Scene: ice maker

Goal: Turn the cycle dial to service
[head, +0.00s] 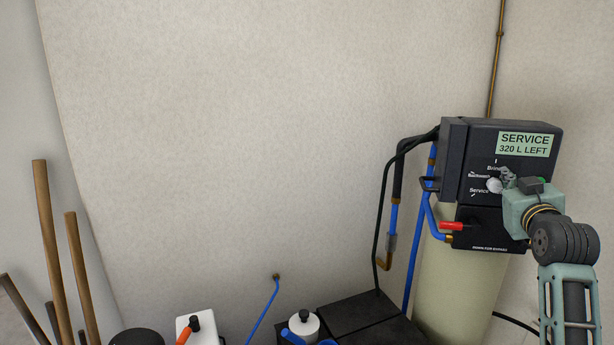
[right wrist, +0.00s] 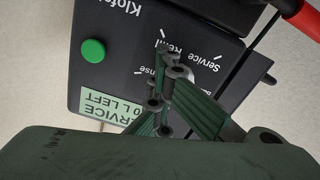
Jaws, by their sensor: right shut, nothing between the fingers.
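The cycle dial (head: 494,186) is a pale round knob on the front of a black control head (head: 478,150), with Brine, Backwash and Service labels around its left side. It also shows in the right wrist view (right wrist: 186,74), partly hidden by my fingers, so I cannot tell where it points. The display (head: 524,144) reads "SERVICE 320 L LEFT". My right gripper (head: 507,178) is shut and empty at the dial; its fingertips (right wrist: 174,66) overlap the dial in the right wrist view. I cannot tell whether they touch it. My left gripper is not in view.
A red lever (head: 451,226) sits below the dial. A green button (right wrist: 93,50) is on the panel. Blue pipes (head: 416,240) and black hoses run left of the cream tank (head: 450,285). Wooden poles (head: 50,240) stand far left. The wall between is clear.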

